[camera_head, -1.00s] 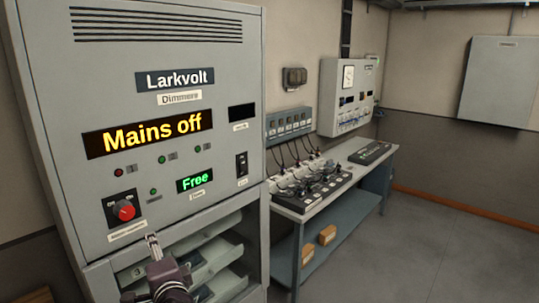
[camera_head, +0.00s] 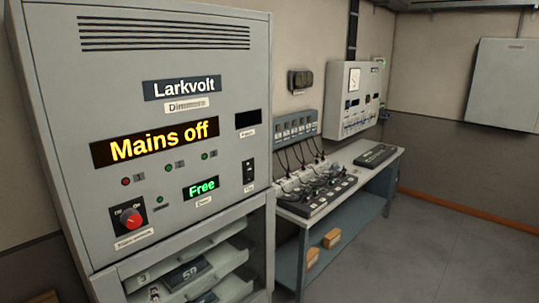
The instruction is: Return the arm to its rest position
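Only a small pale fingertip of what appears to be my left gripper (camera_head: 154,293) shows at the bottom edge of the head view. It is in front of the lower drawers of the grey dimmer cabinet (camera_head: 105,70). The rest of this arm is below the picture, and whether the fingers are open or shut cannot be seen. The fingertip is well below the red rotary knob (camera_head: 132,218) and apart from it. The cabinet's wide display (camera_head: 155,142) reads "Mains off" and its small display (camera_head: 201,188) reads "Free". My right gripper is out of view.
To the right stands a bench (camera_head: 365,192) with a fader console (camera_head: 318,196) and cables. Two small boxes (camera_head: 331,238) sit on its lower shelf. The floor (camera_head: 440,255) at right is clear.

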